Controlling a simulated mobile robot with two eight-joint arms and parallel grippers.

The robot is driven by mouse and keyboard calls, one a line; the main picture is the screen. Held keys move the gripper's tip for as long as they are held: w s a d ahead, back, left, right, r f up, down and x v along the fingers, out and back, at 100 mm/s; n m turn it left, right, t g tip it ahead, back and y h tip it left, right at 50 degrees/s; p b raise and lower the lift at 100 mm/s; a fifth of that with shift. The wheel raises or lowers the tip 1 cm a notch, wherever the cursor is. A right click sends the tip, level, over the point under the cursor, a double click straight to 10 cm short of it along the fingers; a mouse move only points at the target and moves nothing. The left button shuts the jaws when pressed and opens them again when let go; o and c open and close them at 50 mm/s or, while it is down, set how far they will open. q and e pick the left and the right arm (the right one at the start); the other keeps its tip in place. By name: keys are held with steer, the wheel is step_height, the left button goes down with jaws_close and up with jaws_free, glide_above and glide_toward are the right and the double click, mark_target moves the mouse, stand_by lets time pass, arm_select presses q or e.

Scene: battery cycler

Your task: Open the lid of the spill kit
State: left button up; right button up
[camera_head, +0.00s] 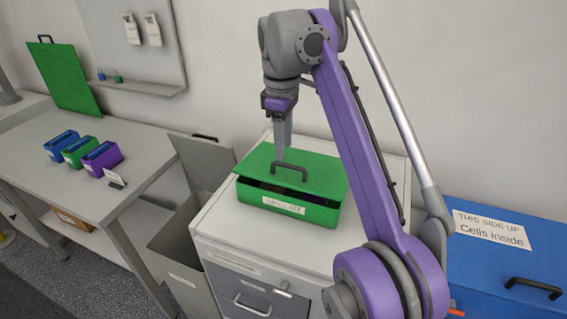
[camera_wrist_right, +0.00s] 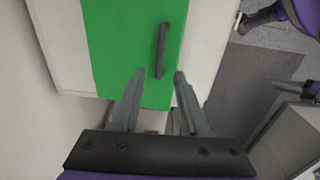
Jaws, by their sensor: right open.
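The spill kit is a green box (camera_head: 288,205) with a white label on its front, standing on the white cabinet. Its green lid (camera_head: 325,175) has a black handle (camera_head: 289,172) on top. A dark gap shows between the lid's front edge and the box, so the lid looks slightly raised there. My right gripper (camera_head: 281,152) points down above the lid's back part, beside the handle. In the right wrist view its open fingers (camera_wrist_right: 160,75) are apart and empty, with the handle (camera_wrist_right: 162,50) just beyond them. My left gripper cannot be made out.
The white cabinet (camera_head: 225,222) has a drawer below. A grey bin with a raised lid (camera_head: 203,160) stands to its left. A blue case (camera_head: 500,275) is at right. Several small bins sit on the left bench (camera_head: 75,185). The wall is close behind.

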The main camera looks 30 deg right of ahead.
step_height(320, 180, down, 4)
steer(key=shift+w+d+f+b, duration=0.1)
steer(key=shift+w+b, duration=0.05)
steer(key=shift+b, duration=0.35)
jaws_close()
stand_by(1.1)
